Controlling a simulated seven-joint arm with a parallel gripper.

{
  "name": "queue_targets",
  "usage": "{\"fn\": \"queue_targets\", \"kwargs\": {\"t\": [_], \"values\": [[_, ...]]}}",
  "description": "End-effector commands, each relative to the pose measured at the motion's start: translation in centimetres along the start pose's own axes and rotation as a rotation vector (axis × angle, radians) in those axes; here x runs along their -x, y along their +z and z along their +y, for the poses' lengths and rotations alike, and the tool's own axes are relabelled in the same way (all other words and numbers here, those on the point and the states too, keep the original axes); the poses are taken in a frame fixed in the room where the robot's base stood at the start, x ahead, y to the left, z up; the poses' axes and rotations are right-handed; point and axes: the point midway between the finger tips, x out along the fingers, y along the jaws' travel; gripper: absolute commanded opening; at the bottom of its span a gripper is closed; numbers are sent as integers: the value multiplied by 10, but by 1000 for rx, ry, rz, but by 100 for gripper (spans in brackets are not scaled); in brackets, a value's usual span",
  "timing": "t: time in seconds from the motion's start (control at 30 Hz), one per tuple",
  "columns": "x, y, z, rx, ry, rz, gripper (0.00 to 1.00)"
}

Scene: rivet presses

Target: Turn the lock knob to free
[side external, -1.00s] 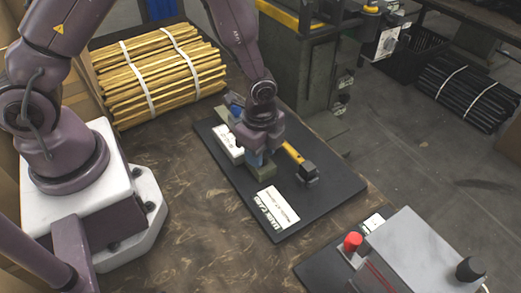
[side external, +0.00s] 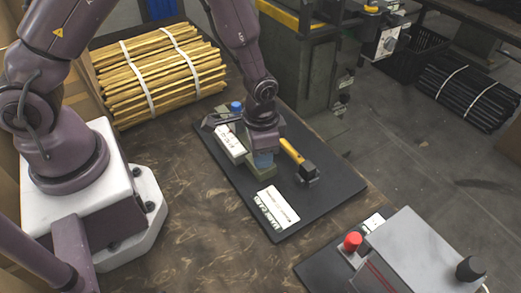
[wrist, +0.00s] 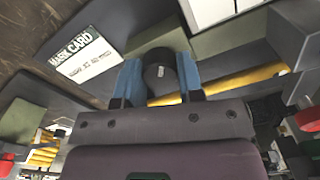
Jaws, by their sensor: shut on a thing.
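A dark round knob (wrist: 160,72) with a small pale mark shows in the wrist view between the two blue fingers of my gripper (wrist: 160,80). The gripper is shut on the knob. In the side view my gripper (side external: 262,158) points down onto a green block (side external: 261,172) on a black board (side external: 325,203). The knob is hidden there by the fingers and wrist, and its turn angle is not clear to me.
A white labelled plate (side external: 231,145), a blue cap (side external: 236,106) and a yellow bar with a dark block (side external: 308,172) stand close around the gripper. A grey box (side external: 425,250) with a red button (side external: 352,241) is lower right.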

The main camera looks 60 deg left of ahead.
Motion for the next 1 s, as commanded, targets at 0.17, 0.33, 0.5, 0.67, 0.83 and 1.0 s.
{"fn": "queue_targets", "kwargs": {"t": [0.17, 0.33, 0.5, 0.67, 0.83, 1.0], "values": [[1, 0, 0, 165, 0, -2, 11], [1, 0, 1, 314, 0, -2, 11], [1, 0, 0, 437, 0, -2, 11], [1, 0, 1, 521, 0, -3, 11], [1, 0, 1, 577, 0, -3, 11], [1, 0, 1, 604, 0, -3, 11]]}}
